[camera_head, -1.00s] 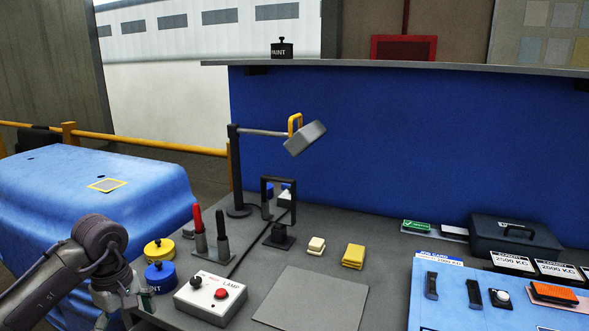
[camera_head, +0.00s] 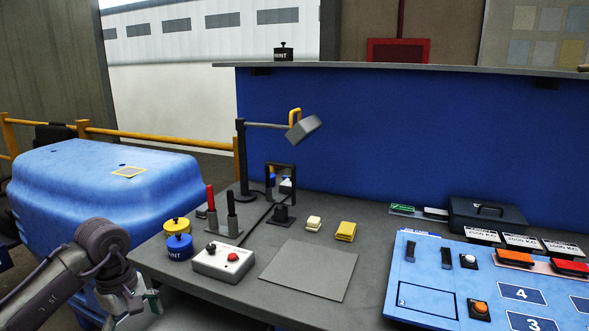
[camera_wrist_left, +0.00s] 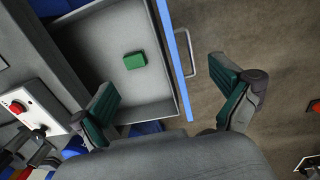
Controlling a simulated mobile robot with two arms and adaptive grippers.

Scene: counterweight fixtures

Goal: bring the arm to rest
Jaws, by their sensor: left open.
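A grey arm (camera_head: 265,125) reaches right, nearly level, from a dark upright post (camera_head: 242,160) on the grey bench. Its tilted grey head (camera_head: 304,129) hangs in the air at the end, with a yellow handle (camera_head: 295,116) on top. My left gripper (camera_head: 142,302) is low at the left, in front of the bench and well away from this arm. In the left wrist view my left gripper (camera_wrist_left: 168,104) has its green-padded fingers wide apart, with nothing between them. My right gripper is out of view.
Below the left gripper is an open grey drawer (camera_wrist_left: 158,100) holding a green block (camera_wrist_left: 135,61). A control box with a red button (camera_head: 222,261), yellow and blue weights (camera_head: 179,246) and red and black upright handles stand on the bench. A blue panel (camera_head: 425,298) lies right.

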